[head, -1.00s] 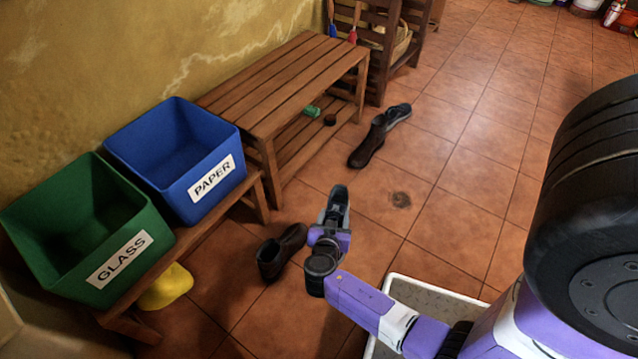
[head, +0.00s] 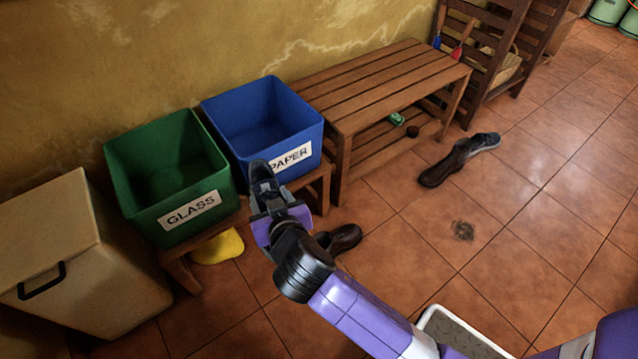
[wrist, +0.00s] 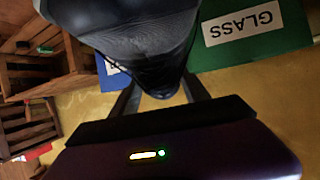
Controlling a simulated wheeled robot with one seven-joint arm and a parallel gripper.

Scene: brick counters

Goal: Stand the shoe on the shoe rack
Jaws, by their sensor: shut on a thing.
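My gripper (head: 270,207) is shut on a dark grey shoe (head: 262,180). The shoe points up and away, and in the head view it overlaps the front of the blue bin. In the wrist view the shoe (wrist: 135,35) fills the top middle, between the fingers. A slatted wooden bench (head: 375,82) with a low slatted shelf (head: 372,143) stands against the wall, right of the bins; a taller slatted wooden rack (head: 487,50) stands beyond it. I cannot tell which is the shoe rack. A green item (head: 396,118) and a small dark round thing (head: 412,131) are on the low shelf.
A green GLASS bin (head: 190,212) and blue PAPER bin (head: 238,100) stand on a low bench. A brown shoe (head: 345,238) lies behind my gripper; other shoes (head: 445,168) lie by the slatted bench. A yellow thing (head: 218,247) is underneath.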

